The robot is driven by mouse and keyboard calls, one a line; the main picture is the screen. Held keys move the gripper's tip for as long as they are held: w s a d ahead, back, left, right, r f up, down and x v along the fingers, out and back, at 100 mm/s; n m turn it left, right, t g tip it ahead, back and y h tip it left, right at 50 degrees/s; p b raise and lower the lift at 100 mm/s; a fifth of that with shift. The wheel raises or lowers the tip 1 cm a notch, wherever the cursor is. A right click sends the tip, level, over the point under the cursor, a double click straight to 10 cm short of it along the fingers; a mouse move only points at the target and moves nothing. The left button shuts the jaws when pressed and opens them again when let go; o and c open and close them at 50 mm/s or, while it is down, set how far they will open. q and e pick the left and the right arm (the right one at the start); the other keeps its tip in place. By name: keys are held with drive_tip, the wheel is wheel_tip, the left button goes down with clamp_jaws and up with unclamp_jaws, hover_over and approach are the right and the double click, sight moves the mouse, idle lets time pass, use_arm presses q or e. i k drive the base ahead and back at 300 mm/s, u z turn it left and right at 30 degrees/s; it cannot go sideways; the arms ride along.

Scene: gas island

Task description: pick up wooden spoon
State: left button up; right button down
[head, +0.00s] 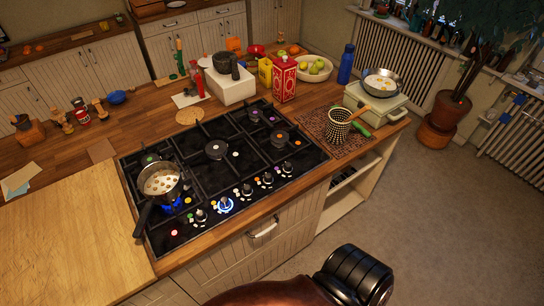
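A light brown stick (361,111), possibly the wooden spoon's handle, slants up from a black-and-cream checked cup (338,126) on the right part of the counter. Its other end is hidden, so I cannot tell for sure that it is a spoon. The cup stands on a patterned dark mat (318,131) right of the gas hob. Neither of my grippers shows clearly in the head view, and nothing is seen touching the cup or stick.
A pot (161,182) stands over a blue flame on the hob (233,150). Beside the cup are a green item (361,129) and a pale scale-like box (377,105) bearing a pan (382,82). A fruit bowl (317,76) and blue bottle (346,64) stand behind.

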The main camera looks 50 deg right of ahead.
sight(367, 107)
drive_tip(key=z, duration=2.25)
